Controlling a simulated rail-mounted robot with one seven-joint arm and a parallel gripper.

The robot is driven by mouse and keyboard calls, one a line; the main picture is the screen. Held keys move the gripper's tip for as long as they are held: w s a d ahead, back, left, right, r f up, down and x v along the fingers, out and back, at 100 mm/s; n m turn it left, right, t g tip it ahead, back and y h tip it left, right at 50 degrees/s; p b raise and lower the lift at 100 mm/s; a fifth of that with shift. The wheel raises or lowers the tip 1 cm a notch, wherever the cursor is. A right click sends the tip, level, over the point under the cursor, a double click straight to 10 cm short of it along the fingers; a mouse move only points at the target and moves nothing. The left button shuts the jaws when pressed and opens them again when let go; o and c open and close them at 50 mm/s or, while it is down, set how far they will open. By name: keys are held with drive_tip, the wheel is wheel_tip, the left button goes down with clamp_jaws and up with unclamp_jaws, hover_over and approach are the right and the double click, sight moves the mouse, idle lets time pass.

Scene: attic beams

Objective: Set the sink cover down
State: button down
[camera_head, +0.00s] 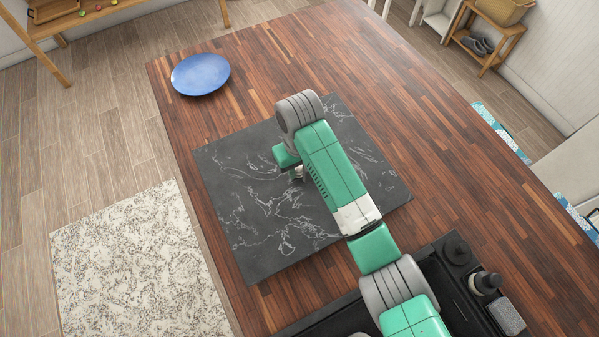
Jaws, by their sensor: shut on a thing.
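The sink cover (265,225) is a dark grey slab with white marble veins. It is over the wooden counter, left of and beyond the black sink (345,318). My gripper (298,178) is over the middle of the cover, shut on it. My green and grey arm hides the cover's right part and most of the grip. I cannot tell whether the cover's underside touches the counter or is slightly above it. The sink is uncovered in its visible part, and my arm hides some of it.
A blue plate (200,74) lies on the counter (400,85) at the far left. A dark bottle (486,283) and a grey sponge-like block (507,316) stand at the sink's right side. The counter is clear at the back and right.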

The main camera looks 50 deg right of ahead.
sight(300, 170)
drive_tip(key=shift+f, duration=1.7)
drive_tip(key=shift+f, duration=0.15)
drive_tip(key=c, duration=1.1)
unclamp_jaws()
wheel_tip(300, 170, up, 12)
drive_tip(key=shift+f+p, duration=0.25)
drive_tip(key=shift+p, duration=0.2)
drive_tip(key=shift+r+p, duration=0.4)
drive_tip(key=shift+r, duration=0.05)
